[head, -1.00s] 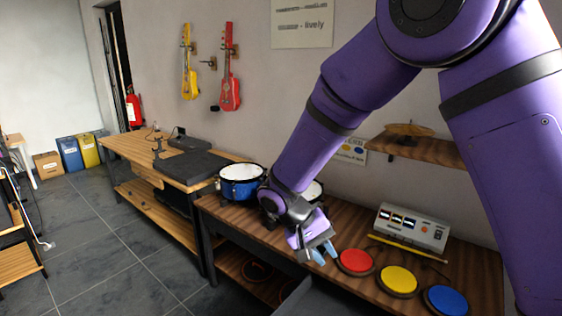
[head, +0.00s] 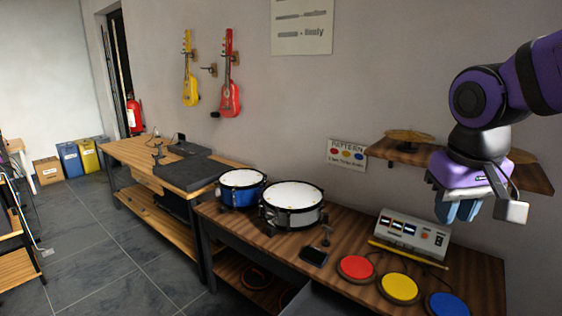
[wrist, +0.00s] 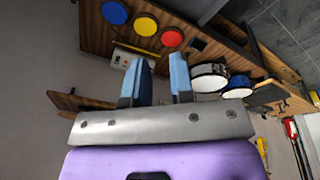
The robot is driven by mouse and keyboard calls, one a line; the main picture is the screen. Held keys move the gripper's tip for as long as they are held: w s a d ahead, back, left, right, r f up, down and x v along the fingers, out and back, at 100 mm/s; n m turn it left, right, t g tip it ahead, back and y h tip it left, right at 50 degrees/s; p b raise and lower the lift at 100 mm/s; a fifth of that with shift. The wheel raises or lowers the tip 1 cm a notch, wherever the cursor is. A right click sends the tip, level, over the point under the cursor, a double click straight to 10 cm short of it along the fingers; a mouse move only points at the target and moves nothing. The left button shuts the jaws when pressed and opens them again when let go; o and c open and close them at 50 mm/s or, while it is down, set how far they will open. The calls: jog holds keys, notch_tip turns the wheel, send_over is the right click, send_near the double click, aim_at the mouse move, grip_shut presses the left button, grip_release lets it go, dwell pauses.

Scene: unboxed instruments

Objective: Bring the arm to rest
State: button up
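My gripper (head: 457,210) hangs in the air at the right of the head view, in front of the wall shelf and above the right end of the wooden table. Its blue fingers point down. In the wrist view my gripper (wrist: 160,80) shows its two blue fingers apart with nothing between them, so it is open and empty. My purple arm comes in from the upper right edge of the head view.
Below stand a control box (head: 411,234), red (head: 356,267), yellow (head: 399,287) and blue (head: 447,304) pads, a white-topped drum (head: 293,196) and a blue drum (head: 241,180). A wall shelf (head: 395,154) is close behind the gripper.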

jog(key=s+d+r+t, duration=0.2)
jog(key=s+d+t, duration=0.1)
jog(key=s, duration=0.6)
jog(key=shift+d+r+y, duration=0.25)
jog(key=shift+y, duration=0.15)
